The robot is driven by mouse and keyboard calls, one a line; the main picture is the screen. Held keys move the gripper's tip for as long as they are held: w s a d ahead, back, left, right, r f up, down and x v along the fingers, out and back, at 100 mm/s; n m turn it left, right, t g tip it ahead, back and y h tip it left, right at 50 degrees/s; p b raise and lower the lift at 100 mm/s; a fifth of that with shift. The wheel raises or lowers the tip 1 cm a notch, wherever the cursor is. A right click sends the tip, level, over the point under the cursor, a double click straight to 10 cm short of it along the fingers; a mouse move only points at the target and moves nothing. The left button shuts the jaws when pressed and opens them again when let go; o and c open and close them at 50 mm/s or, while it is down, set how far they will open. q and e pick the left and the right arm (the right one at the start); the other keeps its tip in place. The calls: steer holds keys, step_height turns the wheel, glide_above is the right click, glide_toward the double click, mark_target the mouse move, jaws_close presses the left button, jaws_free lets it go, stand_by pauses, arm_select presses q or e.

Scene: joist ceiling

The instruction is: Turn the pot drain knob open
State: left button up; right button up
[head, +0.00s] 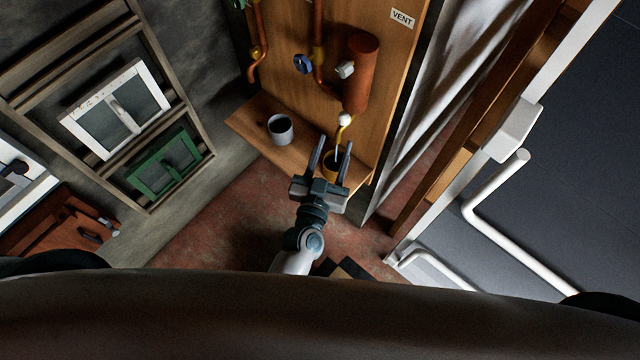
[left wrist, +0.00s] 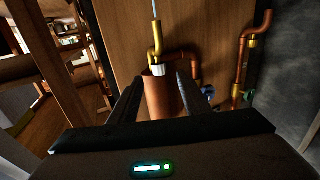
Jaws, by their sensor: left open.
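The copper pot (head: 360,75) is fixed to the wooden board. It also shows in the left wrist view (left wrist: 158,103). A pale knob (head: 345,70) sits on the pot's side, and another pale fitting (head: 344,120) is at its lower end, above a yellow drain pipe (head: 343,135). In the left wrist view the lower fitting (left wrist: 159,70) shows at the pot's end. I cannot tell which of the two is the drain knob. My left gripper (head: 333,150) is open and empty, its fingers pointing toward the board below the pot. My right gripper is not in view.
A grey mug (head: 280,129) stands on the wooden shelf (head: 253,125). A yellow cup (head: 334,170) is partly hidden behind my left fingers. A blue valve wheel (head: 302,64) is left of the pot. A pale curtain (head: 425,90) hangs right of the board.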

arm_select(q)
steer(key=s+a+b, duration=0.2)
steer(key=s+b, duration=0.1)
steer(key=s, duration=0.7)
steer(key=shift+a, duration=0.15)
